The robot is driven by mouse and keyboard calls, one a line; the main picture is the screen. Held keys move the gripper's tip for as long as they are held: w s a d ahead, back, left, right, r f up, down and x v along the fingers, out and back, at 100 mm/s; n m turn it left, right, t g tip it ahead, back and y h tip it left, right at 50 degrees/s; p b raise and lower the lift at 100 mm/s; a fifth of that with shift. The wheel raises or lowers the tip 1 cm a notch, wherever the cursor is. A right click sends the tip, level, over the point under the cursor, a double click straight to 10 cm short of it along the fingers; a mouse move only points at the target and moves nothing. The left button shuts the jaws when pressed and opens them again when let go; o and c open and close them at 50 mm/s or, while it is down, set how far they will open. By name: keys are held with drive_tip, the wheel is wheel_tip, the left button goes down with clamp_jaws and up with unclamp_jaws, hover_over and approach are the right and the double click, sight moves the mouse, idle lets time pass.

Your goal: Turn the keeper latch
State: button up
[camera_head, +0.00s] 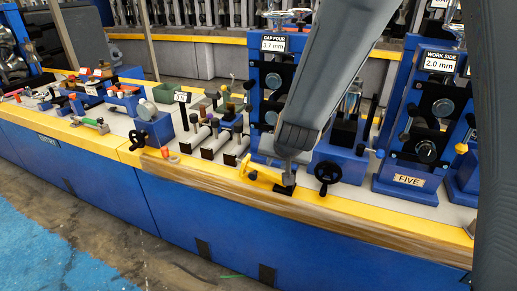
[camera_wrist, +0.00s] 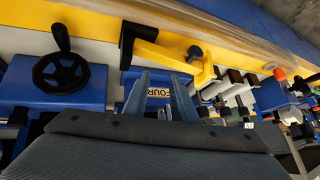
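The keeper latch (camera_wrist: 165,48) appears to be the yellow bar on the yellow front edge of the bench in the wrist view. A black bracket (camera_wrist: 127,42) stands at its left end and a dark knob (camera_wrist: 195,52) near its right end. In the head view, the latch (camera_head: 262,179) lies left of the black block (camera_head: 285,188). My gripper (camera_wrist: 158,80) is open, its two grey fingers apart with nothing between them. The fingertips appear just below the bar in the wrist view; contact cannot be told. In the head view, my gripper (camera_head: 289,168) is largely hidden by my arm.
A black handwheel (camera_wrist: 61,72) on a blue block is left of my fingers in the wrist view. A blue stand with the "FOUR" plate (camera_wrist: 160,92) is behind them. Blue stands, one marked "FIVE" (camera_head: 409,181), rise at the right. Open floor (camera_head: 60,235) lies in front of the bench.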

drive_tip(key=w+a+t+p, duration=0.1)
drive_tip(key=w+a+m+t+h+p, duration=0.1)
drive_tip(key=w, duration=0.1)
drive_tip(key=w+a+t+h+p, duration=0.1)
drive_tip(key=w+a, duration=0.1)
drive_tip(key=shift+a+f+t, duration=0.1)
drive_tip(key=shift+f+t, duration=0.15)
drive_tip(key=shift+t, duration=0.15)
drive_tip(key=shift+w+a+m+t+h+p, duration=0.25)
drive_tip(key=shift+m+t+h+p, duration=0.15)
drive_tip(key=shift+t+h+p, duration=0.15)
drive_tip(key=shift+s+a+t+h+p, duration=0.15)
drive_tip(key=shift+a+t+h+p, duration=0.05)
drive_tip(key=shift+t+h+p, duration=0.3)
drive_tip(key=s+r+t+h+p, duration=0.2)
drive_tip(key=s+t+h+p, duration=0.1)
drive_tip(key=s+t+h, duration=0.1)
drive_tip(key=b+x, duration=0.3)
drive_tip(key=x, duration=0.4)
drive_tip(key=shift+w+a+f+m, duration=0.25)
drive_tip(key=shift+w+a+m, duration=0.05)
drive_tip(key=shift+w, duration=0.05)
drive_tip(key=shift+y, duration=0.25)
drive_tip(key=shift+c, duration=0.5)
clamp_jaws()
